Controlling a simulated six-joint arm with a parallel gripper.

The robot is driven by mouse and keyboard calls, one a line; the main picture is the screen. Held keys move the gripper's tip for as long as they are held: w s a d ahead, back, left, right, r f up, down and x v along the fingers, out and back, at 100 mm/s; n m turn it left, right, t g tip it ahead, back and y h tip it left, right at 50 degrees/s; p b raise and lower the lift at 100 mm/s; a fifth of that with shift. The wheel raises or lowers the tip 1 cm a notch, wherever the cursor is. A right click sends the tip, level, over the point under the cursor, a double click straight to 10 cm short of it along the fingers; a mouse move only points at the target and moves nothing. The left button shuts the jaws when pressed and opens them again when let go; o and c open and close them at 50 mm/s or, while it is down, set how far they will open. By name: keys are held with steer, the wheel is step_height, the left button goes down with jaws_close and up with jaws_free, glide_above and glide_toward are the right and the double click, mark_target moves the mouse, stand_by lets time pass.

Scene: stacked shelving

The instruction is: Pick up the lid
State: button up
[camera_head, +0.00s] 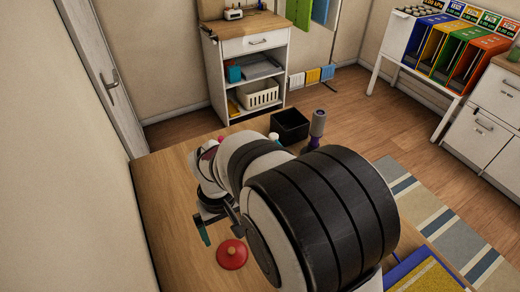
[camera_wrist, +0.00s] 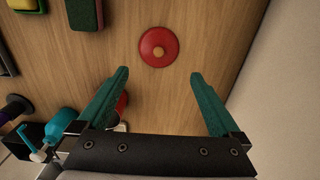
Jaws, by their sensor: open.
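The lid (camera_head: 232,254) is a round red disc with a small knob, lying flat on the wooden table (camera_head: 165,210) in the head view. In the wrist view the red lid (camera_wrist: 159,47) lies beyond the fingertips, roughly centred between them. My gripper (camera_wrist: 160,82) is open and empty, with two teal fingers wide apart. In the head view my gripper (camera_head: 205,232) is above the table to the left of the lid, apart from it. My arm hides much of the table in the head view.
A black bin (camera_head: 289,125) and a grey and purple bottle (camera_head: 317,128) stand at the table's far side. In the wrist view, sponges (camera_wrist: 85,14) lie at the upper left and a teal bottle (camera_wrist: 62,122) at lower left. Table around the lid is clear.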

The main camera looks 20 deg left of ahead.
mark_target(232, 250)
step_height(232, 250, down, 11)
steer(key=shift+w+d+f, duration=0.1)
steer(key=shift+d+f, duration=0.05)
steer(key=shift+f, duration=0.05)
steer(key=shift+c, duration=0.3)
steer(key=c, duration=1.2)
steer(key=shift+r, duration=0.2)
steer(key=shift+c, duration=1.2)
step_height(232, 250, up, 4)
jaws_close()
steer(key=w+d+r, duration=0.3)
steer(key=d+r, duration=0.4)
steer(key=d, duration=0.4)
steer(key=w+a+f+m, duration=0.2)
steer(key=w+a, duration=1)
steer(key=w, duration=0.2)
steer(key=shift+a+m, duration=0.35)
steer(key=shift+m, duration=0.05)
